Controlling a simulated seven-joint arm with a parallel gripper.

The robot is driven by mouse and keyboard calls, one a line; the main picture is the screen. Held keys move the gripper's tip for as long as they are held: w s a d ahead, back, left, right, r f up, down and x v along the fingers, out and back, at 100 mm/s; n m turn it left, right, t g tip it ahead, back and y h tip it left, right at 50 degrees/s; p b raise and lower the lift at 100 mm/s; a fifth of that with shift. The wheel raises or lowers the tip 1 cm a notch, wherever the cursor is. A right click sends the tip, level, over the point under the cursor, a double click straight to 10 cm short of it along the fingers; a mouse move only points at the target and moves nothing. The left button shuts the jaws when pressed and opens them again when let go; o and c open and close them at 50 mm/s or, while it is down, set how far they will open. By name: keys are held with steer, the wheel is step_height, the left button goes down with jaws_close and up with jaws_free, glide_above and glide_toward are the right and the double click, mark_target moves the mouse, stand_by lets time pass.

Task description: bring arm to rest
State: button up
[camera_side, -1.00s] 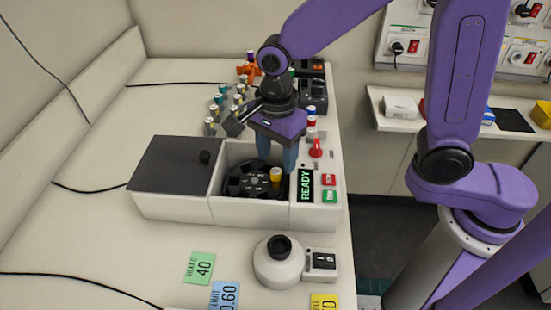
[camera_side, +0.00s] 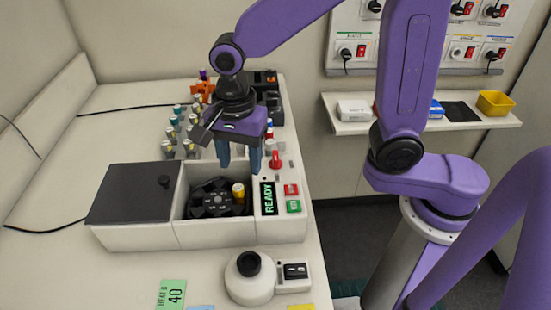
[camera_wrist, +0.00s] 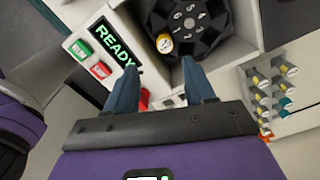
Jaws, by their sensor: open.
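My gripper (camera_side: 238,158) is purple with blue-grey fingers, held above the back edge of the shaker machine. Its fingers are apart with nothing between them; they also show apart in the wrist view (camera_wrist: 165,85). The machine (camera_side: 215,232) has an open well with a black numbered rotor (camera_side: 212,208). One yellow-capped vial (camera_side: 238,192) sits in the rotor, and its cap also shows in the wrist view (camera_wrist: 165,43). The dark lid (camera_side: 130,192) lies to the left of the well. The panel display (camera_side: 268,198) reads READY.
A rack of capped vials (camera_side: 180,130) stands behind the machine, left of my gripper. A red lever (camera_side: 276,160) rises from the panel. A white round device (camera_side: 248,280) sits in front. A wall shelf (camera_side: 400,125) holds boxes and a yellow bin (camera_side: 495,103).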

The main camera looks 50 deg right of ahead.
steer(key=s+d+n, duration=0.2)
steer(key=d+n, duration=0.1)
steer(key=n, duration=0.1)
steer(key=s+d+n, duration=0.2)
steer(key=d+n, duration=0.1)
steer(key=n, duration=0.2)
steer(key=s+d+n, duration=0.3)
steer(key=n, duration=0.2)
steer(key=shift+r, duration=0.4)
steer(key=s+d+n, duration=0.7)
steer(key=s+n, duration=0.3)
steer(key=n, duration=0.1)
steer(key=shift+s+d+n, duration=0.15)
steer(key=shift+d+n, duration=0.15)
steer(key=shift+n, duration=0.1)
